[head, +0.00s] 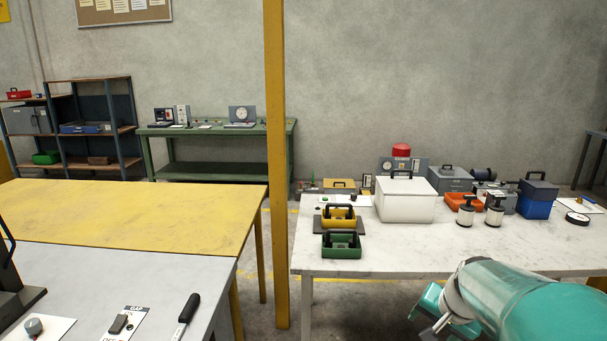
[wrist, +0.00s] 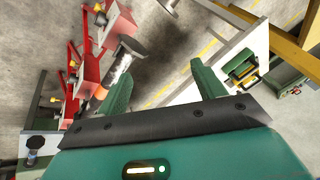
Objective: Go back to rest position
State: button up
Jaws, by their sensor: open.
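My gripper (wrist: 160,70) is open in the wrist view, its two green fingers wide apart with nothing held between them. The gap shows bare floor. In the head view my teal arm reaches in at the lower right, in front of the white table (head: 395,258); the fingers are not clear there. Two pale spools with dark flanges (head: 467,211) (head: 494,212) stand upright on that table, beside an orange tray (head: 460,201). My gripper is apart from them.
The white table also bears a white box (head: 404,203), a green caddy (head: 341,245), a yellow caddy (head: 340,217) and a blue box (head: 537,201). A yellow post (head: 275,150) stands left of it. A yellow table (head: 130,212) and grey table (head: 120,280) are left.

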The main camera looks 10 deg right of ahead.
jog(key=s+a+r+n, duration=0.3)
jog(key=s+a+n, duration=0.2)
jog(key=a, duration=0.4)
jog(key=s+a+r+n, duration=0.2)
jog(key=s+a+n, duration=0.2)
jog(key=s+a, duration=0.3)
jog(key=a, duration=0.3)
jog(key=shift+s+r+n+t+y, duration=0.2)
jog(key=shift+r+n+t+y, duration=0.1)
jog(key=shift+r+n, duration=0.1)
